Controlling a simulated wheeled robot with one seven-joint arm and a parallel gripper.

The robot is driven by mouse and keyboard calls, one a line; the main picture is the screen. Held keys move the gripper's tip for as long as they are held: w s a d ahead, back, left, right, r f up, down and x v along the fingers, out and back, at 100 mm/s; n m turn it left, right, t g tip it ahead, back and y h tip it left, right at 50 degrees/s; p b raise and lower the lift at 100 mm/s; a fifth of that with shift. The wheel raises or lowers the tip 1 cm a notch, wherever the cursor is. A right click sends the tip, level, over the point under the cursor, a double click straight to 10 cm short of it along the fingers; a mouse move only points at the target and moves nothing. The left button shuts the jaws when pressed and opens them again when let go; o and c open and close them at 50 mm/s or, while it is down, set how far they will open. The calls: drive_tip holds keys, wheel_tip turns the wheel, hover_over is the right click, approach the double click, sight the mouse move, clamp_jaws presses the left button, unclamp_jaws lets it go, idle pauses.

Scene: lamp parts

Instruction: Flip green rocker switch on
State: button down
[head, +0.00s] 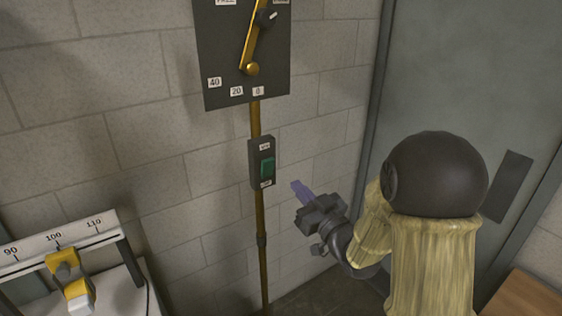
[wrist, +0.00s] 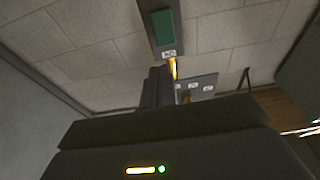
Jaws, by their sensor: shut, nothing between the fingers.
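The green rocker switch (head: 266,168) sits in a dark upright box (head: 255,176) on the wall, with small white labels above and below the rocker. I cannot tell which way the rocker is tilted. My gripper (head: 297,188) is shut and empty, to the right of the box and slightly lower in the head view, apart from it. In the wrist view the green rocker (wrist: 162,28) is at the top and my shut fingers (wrist: 157,86) point up towards the box, just below its labelled end.
A brass pipe (head: 261,221) runs vertically behind the box. Above is a dark dial panel (head: 225,60) with a brass lever (head: 255,38). A white scale device (head: 62,240) with a yellow slider stands lower left. A grey door (head: 455,75) is at right.

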sight(274, 160)
drive_tip(key=p+x, duration=0.4)
drive_tip(key=x, duration=0.5)
drive_tip(key=shift+p, duration=0.35)
